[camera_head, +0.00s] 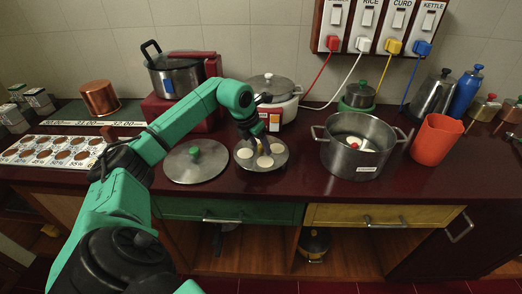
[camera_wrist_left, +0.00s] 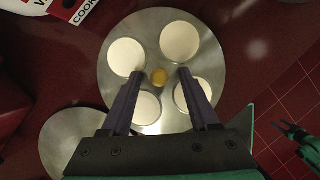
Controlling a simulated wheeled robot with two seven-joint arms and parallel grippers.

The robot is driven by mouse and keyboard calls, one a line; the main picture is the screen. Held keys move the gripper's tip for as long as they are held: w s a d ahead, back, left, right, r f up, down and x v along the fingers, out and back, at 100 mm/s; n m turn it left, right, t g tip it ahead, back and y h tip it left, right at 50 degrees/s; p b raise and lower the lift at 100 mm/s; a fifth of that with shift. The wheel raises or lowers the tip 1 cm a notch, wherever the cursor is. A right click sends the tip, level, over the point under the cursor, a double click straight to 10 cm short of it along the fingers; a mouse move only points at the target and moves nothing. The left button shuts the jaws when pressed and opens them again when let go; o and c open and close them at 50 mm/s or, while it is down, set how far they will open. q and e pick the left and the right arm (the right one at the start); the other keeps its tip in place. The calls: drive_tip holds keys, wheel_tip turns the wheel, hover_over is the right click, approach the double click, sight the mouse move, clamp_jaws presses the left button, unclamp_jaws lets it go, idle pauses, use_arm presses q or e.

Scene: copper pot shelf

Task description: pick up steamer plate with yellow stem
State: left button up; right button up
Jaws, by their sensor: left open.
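The steamer plate (camera_head: 278,158) is a round grey metal disc on the counter with pale round cakes on it. In the left wrist view the plate (camera_wrist_left: 160,28) fills the middle, and its yellow stem (camera_wrist_left: 160,76) rises at its centre among the cakes. My left gripper (camera_head: 260,149) is over the plate. In the left wrist view its two dark fingers (camera_wrist_left: 160,73) are parted on either side of the stem, with a gap on each side. What looks like my right gripper (camera_wrist_left: 284,128) is small at the right edge there, over the floor tiles.
A flat lid with a green knob (camera_head: 196,161) lies close left of the plate. A large steel pot (camera_head: 358,158) stands to the right and a lidded cooker (camera_head: 278,109) behind. An orange cup (camera_head: 436,140) is farther right. The counter's front edge is close.

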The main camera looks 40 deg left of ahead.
use_arm(q)
drive_tip(key=shift+w+f, duration=0.1)
clamp_jaws()
use_arm(e)
drive_tip(key=shift+s, duration=0.55)
